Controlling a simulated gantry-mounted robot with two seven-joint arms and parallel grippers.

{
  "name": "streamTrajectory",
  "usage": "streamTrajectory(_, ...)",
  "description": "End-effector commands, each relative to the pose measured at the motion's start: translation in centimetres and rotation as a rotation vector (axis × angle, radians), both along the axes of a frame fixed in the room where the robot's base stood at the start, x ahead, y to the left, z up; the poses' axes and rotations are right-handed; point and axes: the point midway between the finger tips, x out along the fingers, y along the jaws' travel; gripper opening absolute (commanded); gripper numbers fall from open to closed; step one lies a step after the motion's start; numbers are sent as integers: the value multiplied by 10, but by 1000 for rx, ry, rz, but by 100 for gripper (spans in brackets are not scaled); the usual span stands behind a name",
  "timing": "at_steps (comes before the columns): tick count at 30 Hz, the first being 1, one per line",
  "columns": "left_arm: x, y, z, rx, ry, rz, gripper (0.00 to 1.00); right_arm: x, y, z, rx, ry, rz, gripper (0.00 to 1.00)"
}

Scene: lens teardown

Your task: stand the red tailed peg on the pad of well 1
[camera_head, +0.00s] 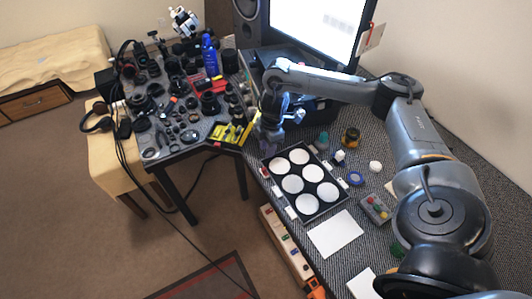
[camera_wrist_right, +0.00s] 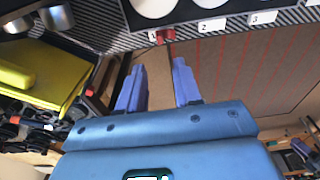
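A black tray (camera_head: 321,213) with several round white pads lies on the grey desk. The pad of well 1 (camera_head: 279,165) is at its far left; in the right wrist view it is the white disc (camera_wrist_right: 152,7) above label 1. The small red peg (camera_wrist_right: 163,36) is beside label 1 at the tray's edge; its tail cannot be made out. It shows as a red spot in the head view (camera_head: 265,172). My right gripper (camera_head: 269,147) is above the desk beyond the tray's far left corner. In the wrist view its blue fingers (camera_wrist_right: 157,82) are apart and empty, short of the peg. My left gripper is out of view.
White cards (camera_head: 335,233) lie in front of the tray. A grey button box (camera_head: 375,208), a blue ring (camera_head: 355,179) and a yellow-black item (camera_head: 350,136) are to its right. A cluttered side table (camera_head: 178,155) stands left. The monitor (camera_head: 315,30) stands behind.

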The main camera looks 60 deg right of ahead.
Motion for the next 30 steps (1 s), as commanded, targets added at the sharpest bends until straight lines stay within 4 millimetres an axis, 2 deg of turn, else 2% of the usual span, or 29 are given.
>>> streamTrajectory(2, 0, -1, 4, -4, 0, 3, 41, 0, 0, 9, 0, 0, 2, 34)
streamTrajectory(5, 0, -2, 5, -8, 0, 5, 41, 4, 8, 8, -2, -12, 27, 34)
streamTrajectory(8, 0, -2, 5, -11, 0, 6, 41, 15, 35, -7, -2, -51, 95, 34)
streamTrajectory(11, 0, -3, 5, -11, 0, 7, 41, 31, 85, -33, 4, -129, 201, 34)
streamTrajectory(14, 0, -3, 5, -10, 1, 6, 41, 45, 162, -61, 36, -253, 306, 34)
streamTrajectory(15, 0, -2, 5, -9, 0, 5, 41, 48, 197, -69, 56, -312, 332, 34)
streamTrajectory(16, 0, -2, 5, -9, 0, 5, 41, 49, 223, -73, 73, -356, 344, 34)
streamTrajectory(18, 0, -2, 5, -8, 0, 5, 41, 47, 279, -76, 114, -458, 336, 34)
streamTrajectory(21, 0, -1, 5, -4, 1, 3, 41, 37, 338, -68, 164, -571, 246, 34)
streamTrajectory(22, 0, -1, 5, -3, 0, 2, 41, 33, 350, -64, 176, -595, 202, 34)
streamTrajectory(24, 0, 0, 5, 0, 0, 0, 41, 21, 368, -53, 193, -625, 77, 34)
streamTrajectory(26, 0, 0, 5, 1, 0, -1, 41, 9, 371, -46, 197, -624, -50, 34)
streamTrajectory(30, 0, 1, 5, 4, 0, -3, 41, -30, 351, -41, 171, -536, -353, 34)
